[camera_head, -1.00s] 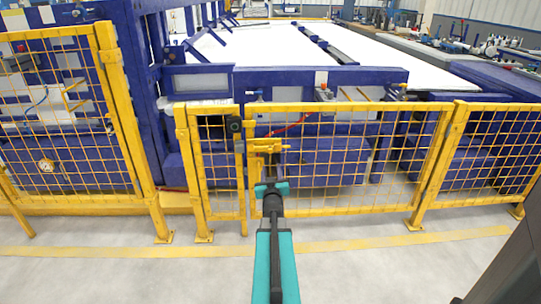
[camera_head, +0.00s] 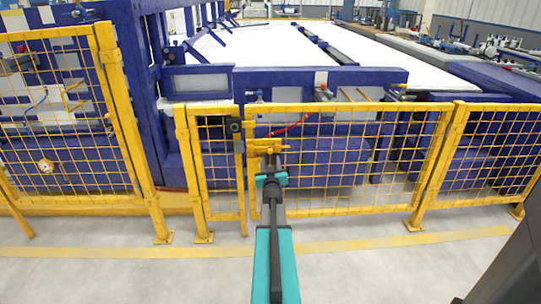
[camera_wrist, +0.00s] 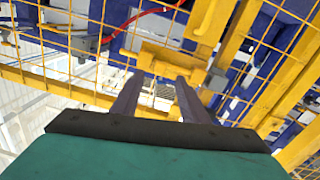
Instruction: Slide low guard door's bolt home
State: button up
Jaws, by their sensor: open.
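The low yellow mesh guard stands ahead in the head view, with a narrow panel (camera_head: 212,108) on the left and a wide panel (camera_head: 350,107) on the right. I cannot tell for sure which one is the door. The yellow bolt (camera_head: 268,145) sits near the upright between them. In the wrist view, its yellow plate and bar (camera_wrist: 165,58) lie just beyond my fingertips. My gripper (camera_wrist: 158,80) is open, with its two dark fingers apart and pointing at the bolt. In the head view my arm hides the fingers and part of the bolt's lower side.
A taller yellow mesh fence (camera_head: 112,75) stands at the left. Blue machine frames (camera_head: 320,77) and a white bed (camera_head: 262,42) lie behind the guard. A red hose (camera_wrist: 130,22) runs behind the mesh. The grey floor (camera_head: 150,275) in front is clear, with a yellow stripe across it.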

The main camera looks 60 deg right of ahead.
aim_at(271, 152)
jog(key=shift+x, duration=3.45)
jog(key=shift+d, duration=0.1)
grip_shut()
